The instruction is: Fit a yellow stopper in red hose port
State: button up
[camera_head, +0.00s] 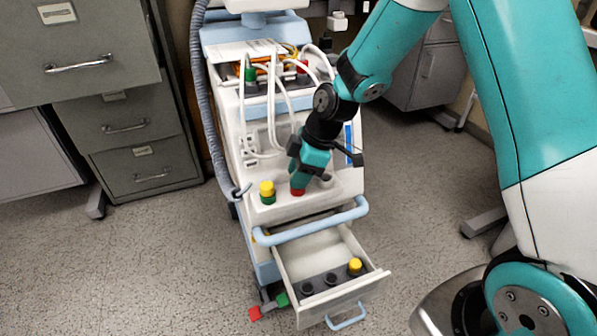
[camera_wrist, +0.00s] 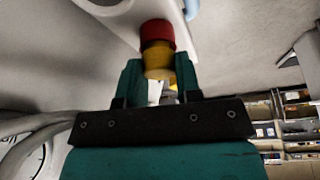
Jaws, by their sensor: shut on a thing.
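The red hose port (camera_head: 298,191) is on the pump cart's white ledge, just under my gripper (camera_head: 302,178). In the wrist view the red port (camera_wrist: 157,35) lies right against a yellow stopper (camera_wrist: 158,62). My gripper (camera_wrist: 158,85) is shut on this stopper, which is in line with the port; I cannot tell how deep it sits. In the head view my fingers hide it. Another yellow stopper (camera_head: 266,187) sits on the green port (camera_head: 268,199) to the left. A third yellow stopper (camera_head: 355,265) stands in the drawer's dark rack (camera_head: 318,288).
The white drawer (camera_head: 378,277) is pulled open below the blue handle bar (camera_head: 315,222). White hoses (camera_head: 271,95) hang on the cart behind my gripper. Grey filing cabinets (camera_head: 125,115) stand at the left. The floor at front left is clear.

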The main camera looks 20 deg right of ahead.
jog(key=shift+f, duration=0.2)
jog(key=o, duration=1.1)
jog(key=shift+r, duration=0.1)
jog(key=p+v, duration=0.5)
jog(key=v, duration=1.2)
jog(key=s+a+r+m, duration=0.2)
jog(key=s+a+m, duration=0.15)
jog(key=s, duration=0.45)
jog(key=s+a+r+m+g, duration=0.1)
jog(key=s+a+r+m, duration=0.2)
jog(key=s, duration=0.5)
jog(key=s+a+r+m, duration=0.1)
jog(key=s+a+r, duration=0.1)
jog(key=s+a, duration=0.4)
jog(key=shift+m, duration=0.25)
jog(key=r+p, duration=0.8)
jog(key=d+r+p, duration=0.1)
jog(key=r+p, duration=0.8)
jog(key=s+r+p, duration=0.1)
jog(key=r+p, duration=0.8)
jog(key=shift+d+r, duration=0.15)
jog(key=shift+d, duration=0.05)
